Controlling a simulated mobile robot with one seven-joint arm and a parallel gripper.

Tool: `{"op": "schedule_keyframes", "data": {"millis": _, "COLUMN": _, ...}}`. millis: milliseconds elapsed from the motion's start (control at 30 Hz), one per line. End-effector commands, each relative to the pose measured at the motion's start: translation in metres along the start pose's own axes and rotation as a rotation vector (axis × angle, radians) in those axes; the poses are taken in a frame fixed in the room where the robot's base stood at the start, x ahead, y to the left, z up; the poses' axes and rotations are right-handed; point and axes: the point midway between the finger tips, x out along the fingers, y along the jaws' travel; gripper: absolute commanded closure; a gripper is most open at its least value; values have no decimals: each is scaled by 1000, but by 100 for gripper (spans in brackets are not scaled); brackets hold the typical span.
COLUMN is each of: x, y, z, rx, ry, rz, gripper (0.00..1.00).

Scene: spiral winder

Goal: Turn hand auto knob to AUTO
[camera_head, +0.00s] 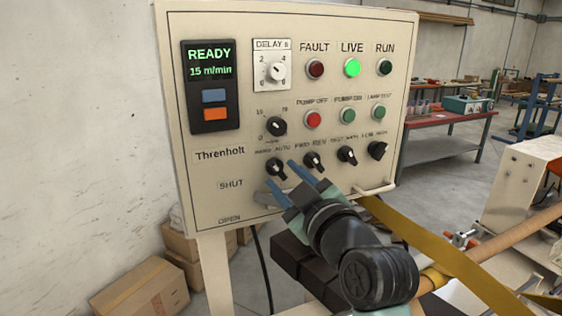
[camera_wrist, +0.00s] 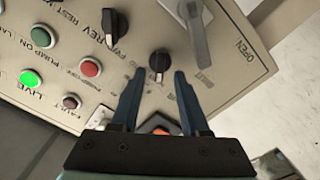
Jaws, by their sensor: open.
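The black hand auto knob (camera_head: 276,167) is the leftmost of the lower row of knobs on the beige control panel (camera_head: 228,150). Its HAND and AUTO labels are just above it. Which label its pointer faces is too small to tell. My gripper (camera_head: 280,174) is open, with its two blue fingers reaching toward the panel around this knob. In the wrist view the knob (camera_wrist: 159,62) shows between and slightly beyond the fingertips of my gripper (camera_wrist: 159,73), with a gap on both sides.
The FWD REV knob (camera_head: 313,162) is close on the right. A grey lever (camera_wrist: 196,32) beside the SHUT label is near one finger. A green LIVE lamp (camera_head: 352,68) is lit, and the display (camera_head: 209,65) reads READY. A handle bar (camera_head: 375,190) juts from the panel's lower right.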

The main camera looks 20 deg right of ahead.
Motion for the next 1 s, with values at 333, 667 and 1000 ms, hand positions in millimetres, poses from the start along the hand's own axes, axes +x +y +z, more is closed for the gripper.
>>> {"op": "schedule_keyframes", "data": {"millis": 333, "x": 22, "y": 0, "z": 0, "rx": 1, "ry": 1, "rz": 1, "gripper": 55}}
{"op": "schedule_keyframes", "data": {"millis": 667, "x": 22, "y": 0, "z": 0, "rx": 1, "ry": 1, "rz": 2, "gripper": 73}}
{"op": "schedule_keyframes", "data": {"millis": 1000, "x": 22, "y": 0, "z": 0, "rx": 1, "ry": 1, "rz": 1, "gripper": 100}}
